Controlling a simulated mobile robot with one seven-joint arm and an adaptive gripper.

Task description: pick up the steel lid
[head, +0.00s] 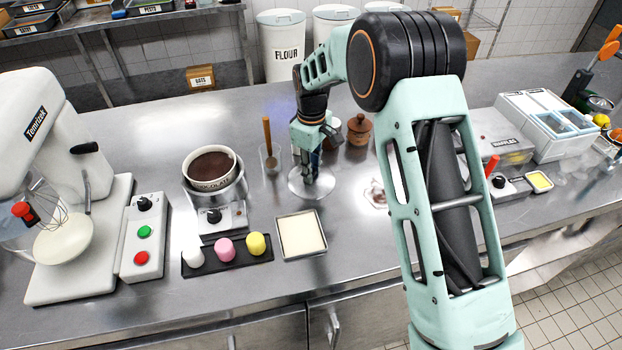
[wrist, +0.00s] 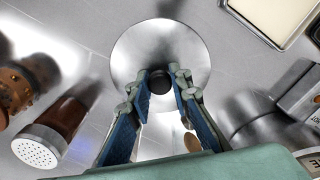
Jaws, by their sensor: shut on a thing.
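The steel lid (head: 297,186) is a round shiny disc in the middle of the counter in the head view. In the wrist view the lid (wrist: 130,45) lies beyond my fingertips, with a dark round knob (wrist: 182,82) near its middle. My gripper (head: 309,179) points down over the lid. In the wrist view my gripper (wrist: 166,78) has its fingertips at the knob and is shut on it. The fingers partly hide the knob and the near part of the lid. I cannot tell whether the lid touches the counter or is slightly raised.
A glass with a wooden-handled tool (head: 270,159) stands just left of my gripper. A wooden jar (head: 359,131) and a shaker (wrist: 50,142) are close by. A square tray (head: 302,254) lies in front, and a chocolate pot (head: 211,184) sits on a heater to the left.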

